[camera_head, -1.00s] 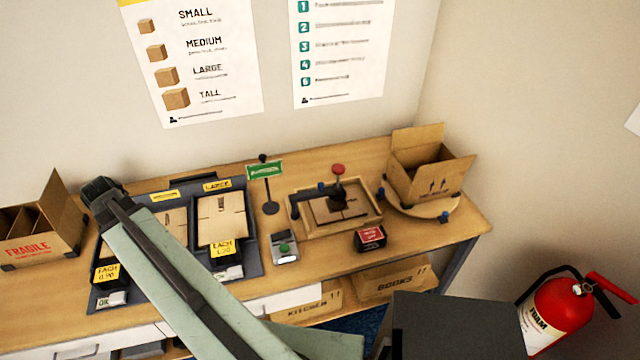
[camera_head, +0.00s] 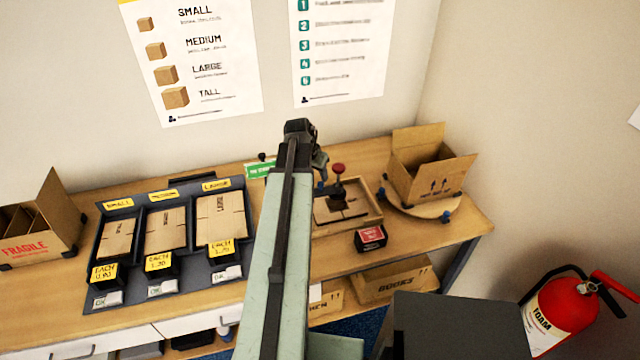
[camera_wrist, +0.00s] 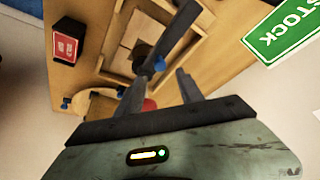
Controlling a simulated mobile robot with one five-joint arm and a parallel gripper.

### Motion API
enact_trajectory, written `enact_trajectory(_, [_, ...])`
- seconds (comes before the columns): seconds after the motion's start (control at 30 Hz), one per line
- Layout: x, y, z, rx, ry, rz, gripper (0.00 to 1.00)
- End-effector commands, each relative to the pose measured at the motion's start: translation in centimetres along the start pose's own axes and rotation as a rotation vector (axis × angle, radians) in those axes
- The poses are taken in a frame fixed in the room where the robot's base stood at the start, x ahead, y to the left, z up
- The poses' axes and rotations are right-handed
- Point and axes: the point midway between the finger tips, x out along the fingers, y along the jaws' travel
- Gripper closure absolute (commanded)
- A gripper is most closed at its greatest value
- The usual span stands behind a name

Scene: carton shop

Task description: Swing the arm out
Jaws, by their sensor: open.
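My arm (camera_head: 279,240) reaches up from the bottom middle of the head view, over the workbench (camera_head: 400,255). Its far end is beside the wooden press frame with the red knob (camera_head: 338,168). In the wrist view my gripper (camera_wrist: 160,80) shows two dark fingers spread apart with nothing held between them. Beyond the fingers the wooden frame (camera_wrist: 115,50) lies on the bench. In the head view the fingers are mostly hidden behind the arm's end.
A black tray (camera_head: 190,282) of flat cartons lies left of the arm. A green sign (camera_head: 260,170) stands close beside it, partly hidden. An open carton (camera_head: 425,175) sits on a turntable at right. A fire extinguisher (camera_head: 560,315) stands lower right.

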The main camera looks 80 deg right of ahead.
Motion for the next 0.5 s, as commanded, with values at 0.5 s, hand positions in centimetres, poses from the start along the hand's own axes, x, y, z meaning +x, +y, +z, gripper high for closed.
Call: enact_trajectory(0.5, [7.0,0.0,0.1,-0.001,0.0,0.0,0.56])
